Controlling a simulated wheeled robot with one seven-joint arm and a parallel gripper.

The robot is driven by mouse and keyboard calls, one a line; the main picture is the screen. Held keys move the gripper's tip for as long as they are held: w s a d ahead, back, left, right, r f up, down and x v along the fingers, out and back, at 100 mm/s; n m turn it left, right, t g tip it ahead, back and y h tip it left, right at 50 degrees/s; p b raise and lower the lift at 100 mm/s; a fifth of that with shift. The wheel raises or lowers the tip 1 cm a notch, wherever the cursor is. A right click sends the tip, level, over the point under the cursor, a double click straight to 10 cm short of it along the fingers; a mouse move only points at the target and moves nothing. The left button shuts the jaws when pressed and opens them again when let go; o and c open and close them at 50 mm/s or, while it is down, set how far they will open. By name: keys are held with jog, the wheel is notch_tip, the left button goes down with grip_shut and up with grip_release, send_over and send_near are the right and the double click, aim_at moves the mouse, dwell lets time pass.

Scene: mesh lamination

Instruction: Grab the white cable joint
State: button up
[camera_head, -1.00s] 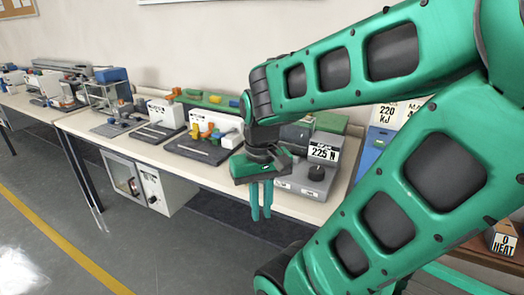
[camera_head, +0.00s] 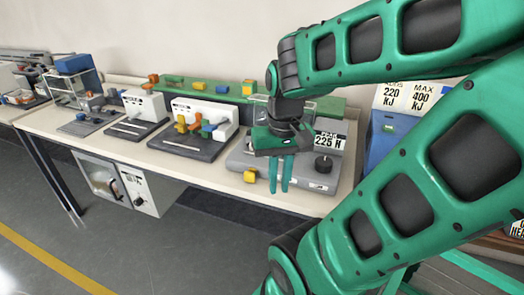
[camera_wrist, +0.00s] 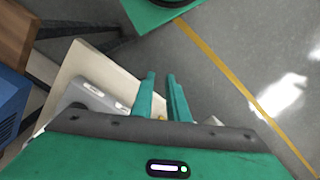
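I cannot pick out a white cable joint for certain in either view. White blocks on dark bases stand on the bench: one at the left (camera_head: 145,104) and one at the middle (camera_head: 205,113), with small yellow, orange and blue pieces in front of the middle one.
The long bench (camera_head: 75,126) runs along the wall. A small yellow piece (camera_head: 249,176) is left of my fingers. A green strip with coloured blocks (camera_head: 175,84) lies at the back. A blue and white machine (camera_head: 388,122) is at the right. Open floor (camera_head: 130,240) lies in front.

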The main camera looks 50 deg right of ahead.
jog(key=w+d+f+m+t+y, duration=0.1)
jog(key=w+d+m+t, duration=0.1)
jog(key=w+d+m, duration=0.3)
jog(key=w+d+f+m+t+y, duration=0.1)
jog(key=w+d+m+t+y, duration=0.1)
jog(key=d+m, duration=0.4)
jog(key=w+d+f+m+t+y, duration=0.1)
jog(key=w+d+m+t+y, duration=0.1)
jog(key=w+d+m, duration=0.3)
jog(key=shift+w+d+f+m+t, duration=0.1)
jog(key=shift+w+f+m+t, duration=0.1)
jog(key=shift+w+m+t, duration=0.4)
jog(key=shift+w+d+f+m+t, duration=0.1)
jog(key=shift+w+f+m+t, duration=0.15)
jog(key=shift+w+m, duration=0.55)
jog(key=s+d+r+m+t, duration=0.2)
jog(key=d+r+m+t, duration=0.3)
jog(key=d+m, duration=0.15)
jog(key=shift+n, duration=0.35)
jog(key=f, duration=0.8)
jog(key=shift+w+d+f, duration=0.1)
jog(key=shift+d+f, duration=0.05)
jog(key=shift+d, duration=0.25)
jog(key=shift+x, duration=3.75)
